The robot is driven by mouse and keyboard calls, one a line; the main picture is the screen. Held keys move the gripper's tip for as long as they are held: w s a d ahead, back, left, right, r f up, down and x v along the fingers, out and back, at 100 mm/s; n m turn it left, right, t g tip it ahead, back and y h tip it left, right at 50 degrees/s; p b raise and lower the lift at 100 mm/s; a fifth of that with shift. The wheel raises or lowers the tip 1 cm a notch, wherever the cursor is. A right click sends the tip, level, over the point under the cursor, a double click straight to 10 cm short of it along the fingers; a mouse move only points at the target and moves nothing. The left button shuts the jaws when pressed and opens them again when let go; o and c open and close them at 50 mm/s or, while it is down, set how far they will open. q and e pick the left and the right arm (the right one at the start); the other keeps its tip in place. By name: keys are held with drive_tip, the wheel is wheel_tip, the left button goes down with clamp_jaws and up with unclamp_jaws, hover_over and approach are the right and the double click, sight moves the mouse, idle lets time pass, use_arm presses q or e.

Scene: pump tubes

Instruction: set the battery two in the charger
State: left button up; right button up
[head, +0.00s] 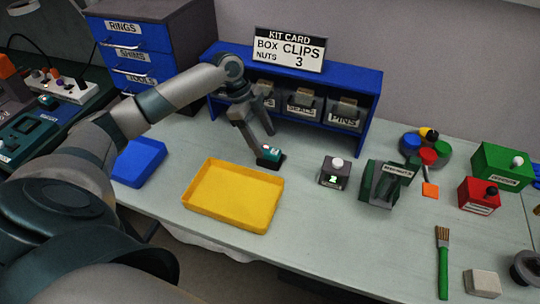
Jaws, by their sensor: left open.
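A small teal block with a dark base (270,155), which looks like a battery, stands on the table behind the yellow tray. Its number is too small to read, so I cannot tell if it is battery two. My left gripper (265,143) is open, pointing down just above and behind this block; I cannot tell whether the fingers touch it. A teal device (28,134) at the left edge looks like the charger; a similar small teal block (48,101) sits at its back. My right gripper is not in view.
A yellow tray (197,207) lies empty in front of the block, a blue tray (138,163) to its left. A grey box with a white knob (334,174) and a green device (385,184) stand right. A blue shelf (372,85) is behind. A power strip (67,92) lies near the charger.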

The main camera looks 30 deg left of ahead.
sight(269, 150)
use_arm(q)
drive_tip(key=shift+f, duration=0.15)
drive_tip(key=shift+d+f, duration=0.15)
drive_tip(key=shift+f, duration=0.1)
drive_tip(key=p+x, duration=0.1)
drive_tip(key=x, duration=0.3)
drive_tip(key=shift+w+d, duration=0.1)
drive_tip(key=shift+d+f+p, duration=0.15)
drive_tip(key=shift+f+p, duration=0.2)
drive_tip(key=shift+f, duration=0.15)
drive_tip(key=c, duration=1.5)
drive_tip(key=shift+w+r, duration=0.1)
drive_tip(key=shift+r, duration=0.05)
